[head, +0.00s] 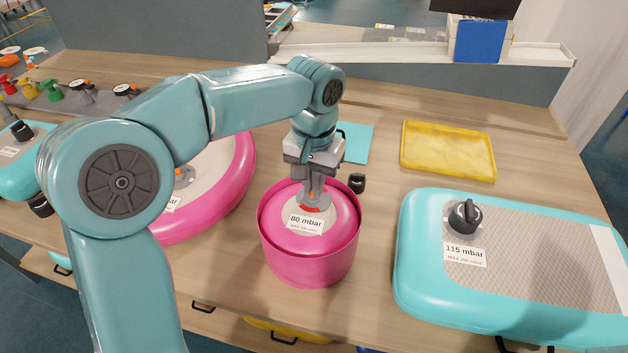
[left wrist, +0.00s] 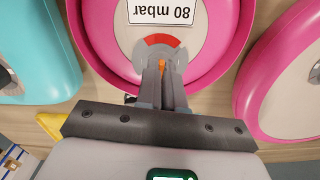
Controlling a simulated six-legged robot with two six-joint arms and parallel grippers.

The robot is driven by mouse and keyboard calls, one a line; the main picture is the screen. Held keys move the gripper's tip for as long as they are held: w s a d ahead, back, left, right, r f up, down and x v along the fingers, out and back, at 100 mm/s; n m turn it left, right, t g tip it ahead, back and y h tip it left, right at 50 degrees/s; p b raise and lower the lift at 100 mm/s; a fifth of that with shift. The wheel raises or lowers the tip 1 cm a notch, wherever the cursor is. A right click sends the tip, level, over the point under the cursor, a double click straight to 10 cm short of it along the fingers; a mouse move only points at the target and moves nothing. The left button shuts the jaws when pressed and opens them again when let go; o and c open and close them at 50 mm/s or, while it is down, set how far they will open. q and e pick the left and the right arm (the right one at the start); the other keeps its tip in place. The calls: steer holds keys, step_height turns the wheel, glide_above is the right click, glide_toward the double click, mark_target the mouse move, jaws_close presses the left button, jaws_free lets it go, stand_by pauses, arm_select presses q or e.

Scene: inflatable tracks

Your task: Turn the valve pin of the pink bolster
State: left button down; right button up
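The pink bolster (head: 308,262) is a round pink drum on the table, with an "80 mbar" label and a pale disc on top. It also shows in the left wrist view (left wrist: 92,38). A grey valve with a red arc sits on the disc. The orange valve pin (left wrist: 162,67) stands at the valve's centre. My left gripper (head: 314,196) points down over the valve. Its fingers are close together on both sides of the pin and look shut on it; they hide part of the pin and valve. My right gripper is not in view.
A pink-rimmed cushion (head: 240,165) lies left of the bolster, partly behind my arm. A turquoise cushion (head: 420,290) marked "115 mbar" lies to the right. A small black knob (head: 357,183) is close behind the bolster. A yellow tray (head: 448,150) is at the back right.

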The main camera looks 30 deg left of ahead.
arm_select(q)
steer(key=shift+r+m, duration=0.1)
steer(key=shift+m, duration=0.2)
steer(key=m+p, duration=0.1)
steer(key=m, duration=0.1)
steer(key=shift+r+m+p, duration=0.1)
steer(key=shift+m+p, duration=0.3)
steer(key=m+p, duration=0.1)
steer(key=m, duration=0.2)
steer(key=shift+m, duration=0.3)
steer(key=m+p, duration=0.2)
steer(key=m, duration=0.2)
steer(key=shift+m+p, duration=0.5)
steer(key=shift+m, duration=1.1)
steer(key=c, duration=1.3)
jaws_free()
steer(key=shift+o, duration=0.2)
